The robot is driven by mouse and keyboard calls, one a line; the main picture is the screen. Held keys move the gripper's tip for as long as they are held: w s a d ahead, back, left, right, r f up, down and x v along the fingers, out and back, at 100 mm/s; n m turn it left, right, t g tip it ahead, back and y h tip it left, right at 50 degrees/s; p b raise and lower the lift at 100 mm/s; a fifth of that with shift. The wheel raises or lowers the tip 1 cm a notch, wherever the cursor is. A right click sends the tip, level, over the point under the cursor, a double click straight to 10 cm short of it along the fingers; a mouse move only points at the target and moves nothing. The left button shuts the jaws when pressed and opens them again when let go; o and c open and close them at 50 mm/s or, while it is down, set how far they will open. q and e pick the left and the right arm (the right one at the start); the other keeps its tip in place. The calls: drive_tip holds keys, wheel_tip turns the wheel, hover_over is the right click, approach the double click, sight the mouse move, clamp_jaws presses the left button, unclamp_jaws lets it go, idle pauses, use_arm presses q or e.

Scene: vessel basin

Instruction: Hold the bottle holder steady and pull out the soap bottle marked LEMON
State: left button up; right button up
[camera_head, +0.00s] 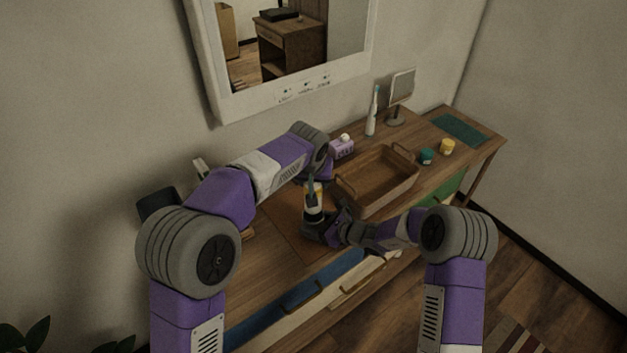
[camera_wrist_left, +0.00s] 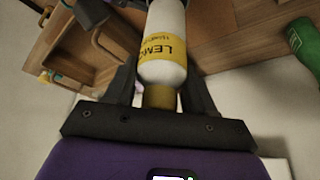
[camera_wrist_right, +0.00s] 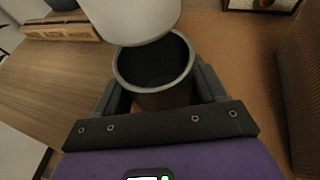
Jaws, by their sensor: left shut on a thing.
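The soap bottle (camera_wrist_left: 165,58) is white with a yellow band reading LEMO and a gold cap. My left gripper (camera_wrist_left: 160,93) is shut on its neck and cap. In the right wrist view the bottle's white base (camera_wrist_right: 132,14) hangs over the bottle holder (camera_wrist_right: 155,82), a dark round cup with its opening partly visible and dark inside. My right gripper (camera_wrist_right: 162,97) has a finger on each side of the holder and appears shut on it. In the head view the bottle (camera_head: 315,191) shows above my right gripper (camera_head: 320,222); the holder there is mostly hidden.
A wooden tray (camera_head: 372,208) stands just right of the grippers. Teal (camera_head: 427,156) and yellow jars (camera_head: 447,147) stand farther right. A green bottle (camera_wrist_left: 307,43) shows in the left wrist view.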

drive_tip(key=o, duration=0.5)
drive_tip(key=v, duration=1.2)
drive_tip(key=shift+s, duration=0.1)
